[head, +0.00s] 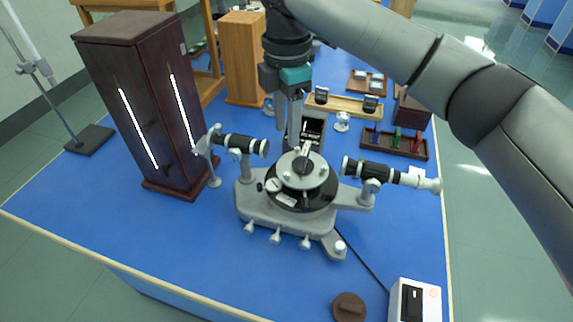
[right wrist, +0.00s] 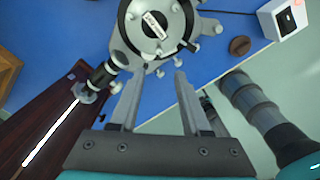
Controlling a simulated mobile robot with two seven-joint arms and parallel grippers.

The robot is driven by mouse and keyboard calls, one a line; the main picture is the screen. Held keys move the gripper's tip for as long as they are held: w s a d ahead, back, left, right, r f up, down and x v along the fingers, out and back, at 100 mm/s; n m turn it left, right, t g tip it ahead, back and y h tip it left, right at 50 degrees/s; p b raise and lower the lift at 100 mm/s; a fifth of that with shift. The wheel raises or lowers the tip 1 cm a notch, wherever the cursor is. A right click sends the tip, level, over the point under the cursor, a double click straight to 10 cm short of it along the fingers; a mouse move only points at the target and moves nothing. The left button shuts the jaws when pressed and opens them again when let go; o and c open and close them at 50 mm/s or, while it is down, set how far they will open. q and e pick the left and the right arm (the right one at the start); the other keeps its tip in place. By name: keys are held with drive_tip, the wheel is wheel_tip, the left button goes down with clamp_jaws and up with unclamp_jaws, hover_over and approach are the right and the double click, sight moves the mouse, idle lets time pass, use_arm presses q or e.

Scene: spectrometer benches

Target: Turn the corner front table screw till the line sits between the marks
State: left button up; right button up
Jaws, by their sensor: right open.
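The spectrometer (head: 262,205) stands on the blue bench, with a round grey table (head: 302,172) on a black disc at its centre. Small pale screw knobs and a dark upright piece sit on this table; I cannot tell which knob is the corner front one. The line and marks are too small to make out. My right gripper (head: 294,142) points down over the back of the table in the head view. In the right wrist view its fingers (right wrist: 160,74) are apart with nothing between them, and the spectrometer table (right wrist: 155,22) lies beyond the tips. My left gripper is out of view.
Two black telescope tubes (head: 240,144) (head: 375,170) flank the table. A dark wooden cabinet (head: 130,110) with two bright slits stands left. A white box (head: 414,300) and brown round piece (head: 349,307) lie front right. A rack (head: 396,143) stands behind; the front left bench is clear.

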sight(287, 174)
wheel_tip(287, 174, down, 10)
drive_tip(key=shift+r+b, duration=0.1)
drive_tip(key=shift+b, duration=0.7)
drive_tip(key=shift+f, duration=0.45)
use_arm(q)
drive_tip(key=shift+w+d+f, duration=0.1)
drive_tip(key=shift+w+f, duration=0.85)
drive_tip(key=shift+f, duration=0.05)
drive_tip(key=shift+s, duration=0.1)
use_arm(e)
drive_tip(key=shift+c, duration=1.4)
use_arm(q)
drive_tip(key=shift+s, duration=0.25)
use_arm(e)
clamp_jaws()
